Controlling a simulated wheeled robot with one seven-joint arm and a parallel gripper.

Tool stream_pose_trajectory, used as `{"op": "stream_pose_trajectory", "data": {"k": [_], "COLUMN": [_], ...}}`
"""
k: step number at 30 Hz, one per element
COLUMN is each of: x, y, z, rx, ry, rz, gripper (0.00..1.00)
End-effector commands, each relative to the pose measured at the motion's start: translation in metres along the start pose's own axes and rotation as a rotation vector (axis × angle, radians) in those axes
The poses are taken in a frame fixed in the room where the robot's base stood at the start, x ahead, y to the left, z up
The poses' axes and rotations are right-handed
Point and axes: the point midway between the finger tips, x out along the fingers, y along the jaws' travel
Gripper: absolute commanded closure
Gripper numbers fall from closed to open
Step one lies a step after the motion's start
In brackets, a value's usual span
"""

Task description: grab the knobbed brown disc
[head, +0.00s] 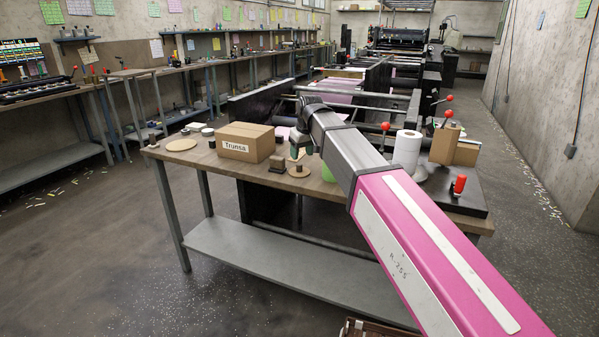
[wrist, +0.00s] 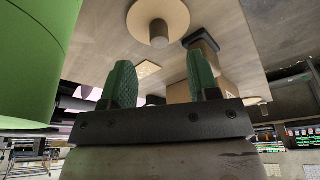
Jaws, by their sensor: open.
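The knobbed brown disc (head: 299,172) lies flat near the table's front edge, its small darker knob pointing up. In the wrist view the disc (wrist: 174,12) shows at the top centre, beyond and between the fingertips. My gripper (head: 302,145) hangs over the table just above the disc, partly hidden by its own arm in the head view. In the wrist view its two green fingers (wrist: 161,80) are apart with nothing between them. The disc and the fingers are not touching.
A green roll (wrist: 35,60) stands close beside the fingers; it is mostly behind my arm in the head view (head: 327,174). A dark brown block (head: 277,164) and a cardboard box (head: 245,142) stand left of the disc. A white roll (head: 407,150) stands on the right.

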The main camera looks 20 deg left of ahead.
Motion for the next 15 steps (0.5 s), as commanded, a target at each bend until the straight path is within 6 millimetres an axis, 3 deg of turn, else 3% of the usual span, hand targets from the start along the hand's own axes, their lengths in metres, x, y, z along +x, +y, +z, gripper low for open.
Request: {"op": "stream_pose_trajectory", "data": {"k": [8, 15], "x": [0.019, 0.05], "y": [0.0, 0.001], "z": [-0.001, -0.004], "rx": [0.0, 0.0], "ry": [0.0, -0.001], "rz": [0.0, 0.0], "gripper": [0.45, 0.45]}}
